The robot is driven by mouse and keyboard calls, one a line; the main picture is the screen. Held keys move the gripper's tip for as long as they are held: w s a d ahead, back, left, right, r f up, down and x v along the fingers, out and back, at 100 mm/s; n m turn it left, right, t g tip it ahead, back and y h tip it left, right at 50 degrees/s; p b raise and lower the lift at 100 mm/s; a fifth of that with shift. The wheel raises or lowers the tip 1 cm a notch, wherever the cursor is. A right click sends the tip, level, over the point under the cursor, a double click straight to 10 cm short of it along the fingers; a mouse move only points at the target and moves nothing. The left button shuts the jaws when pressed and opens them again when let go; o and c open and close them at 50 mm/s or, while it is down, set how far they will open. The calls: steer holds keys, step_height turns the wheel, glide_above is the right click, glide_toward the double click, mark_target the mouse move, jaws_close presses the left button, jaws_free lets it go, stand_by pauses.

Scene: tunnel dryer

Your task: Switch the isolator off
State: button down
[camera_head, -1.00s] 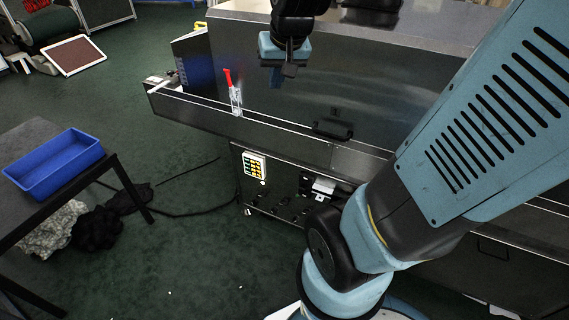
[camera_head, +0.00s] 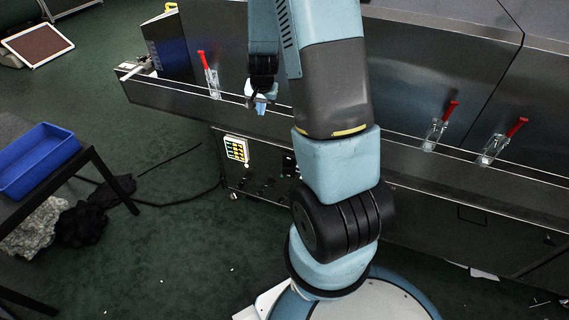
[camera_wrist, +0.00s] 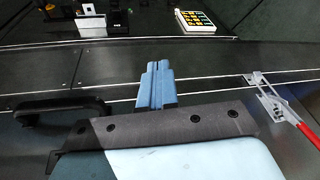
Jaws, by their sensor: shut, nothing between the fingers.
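My gripper (camera_head: 258,104) is shut and empty in the head view. It hangs in front of the steel dryer housing, near the ledge, above and to the right of the button panel (camera_head: 236,149). In the wrist view the closed blue fingers (camera_wrist: 158,72) point toward the ledge and the lower front. The button panel (camera_wrist: 195,22) lies beyond them at upper right. Small dark fittings (camera_wrist: 92,20) lie at upper left; they are too unclear to name one as the isolator. In the head view my arm hides part of the lower front.
Red-handled clamps stand along the ledge, one left of my gripper (camera_head: 208,76) and two to the right (camera_head: 441,126), (camera_head: 502,141). One clamp (camera_wrist: 283,108) shows in the wrist view, with a black handle (camera_wrist: 62,105) opposite. A blue tray (camera_head: 38,160) is on the left table.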

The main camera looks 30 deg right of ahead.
steer(key=d+f+m, duration=0.1)
steer(key=d+f, duration=0.2)
steer(key=f, duration=0.7)
steer(key=m+g+h, duration=0.2)
glide_above(286, 167)
steer(key=s+a, duration=0.2)
steer(key=a, duration=0.1)
step_height(286, 167, down, 11)
steer(key=shift+d, duration=0.15)
steer(key=shift+x, duration=5)
steer(key=shift+w, duration=0.2)
